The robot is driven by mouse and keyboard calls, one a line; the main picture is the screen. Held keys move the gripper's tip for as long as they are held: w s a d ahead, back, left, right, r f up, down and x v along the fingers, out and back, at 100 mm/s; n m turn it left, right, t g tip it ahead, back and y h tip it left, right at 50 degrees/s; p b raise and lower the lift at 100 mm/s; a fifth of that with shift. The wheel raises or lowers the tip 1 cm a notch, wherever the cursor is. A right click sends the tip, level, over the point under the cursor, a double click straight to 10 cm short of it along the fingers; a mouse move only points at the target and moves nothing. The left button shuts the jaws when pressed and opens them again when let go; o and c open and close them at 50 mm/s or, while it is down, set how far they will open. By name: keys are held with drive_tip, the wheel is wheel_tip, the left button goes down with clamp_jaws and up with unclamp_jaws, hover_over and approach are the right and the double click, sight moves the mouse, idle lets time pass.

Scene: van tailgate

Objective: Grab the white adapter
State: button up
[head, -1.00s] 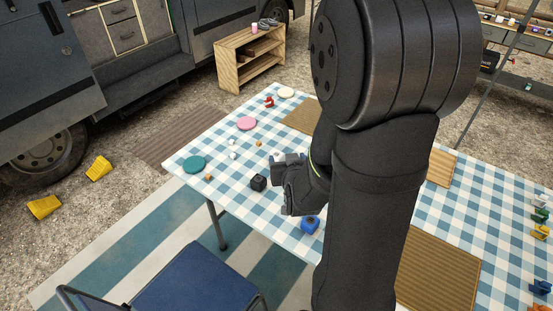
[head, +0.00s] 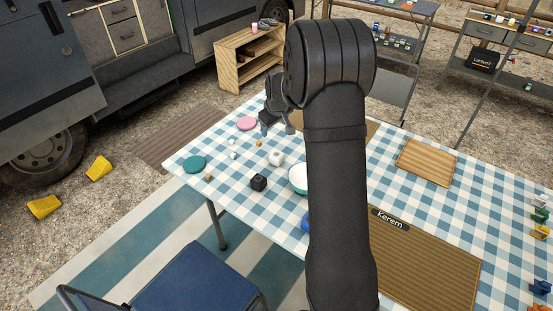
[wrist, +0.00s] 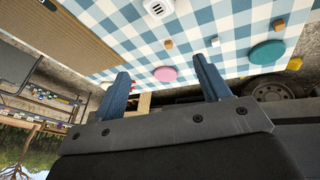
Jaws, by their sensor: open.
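In the wrist view a white block with dark slots (wrist: 158,8), which looks like the adapter, shows at the top edge, partly cut off. My gripper (head: 277,130) is open and empty, above the far left part of the table, beyond the adapter and apart from it. In the wrist view its two blue-grey fingers (wrist: 162,70) are spread wide, with a pink disc (wrist: 166,74) in view between them.
The pink disc (head: 246,124) and a teal disc (head: 195,163) lie toward the left edge. A white and green bowl (head: 298,178) and a blue object (head: 306,222) are partly hidden by my arm. A mat labelled Kerem (head: 430,262) and a board (head: 426,162) lie right.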

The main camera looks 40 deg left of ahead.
sight(276, 154)
wheel_tip(276, 154, up, 4)
drive_tip(key=w+a+f+n+g+h, duration=0.1)
drive_tip(key=w+a+n+g+h, duration=0.1)
drive_tip(key=w+n+g+h, duration=0.1)
drive_tip(key=shift+h, duration=0.3)
drive_tip(key=f, duration=1.6)
drive_tip(key=shift+s+d, duration=0.15)
drive_tip(key=shift+d, duration=0.1)
drive_tip(key=shift+w+f, duration=0.2)
drive_tip(key=shift+f, duration=1.3)
drive_tip(key=shift+w+f, duration=0.2)
drive_tip(key=shift+f, duration=1.25)
drive_tip(key=c, duration=1.1)
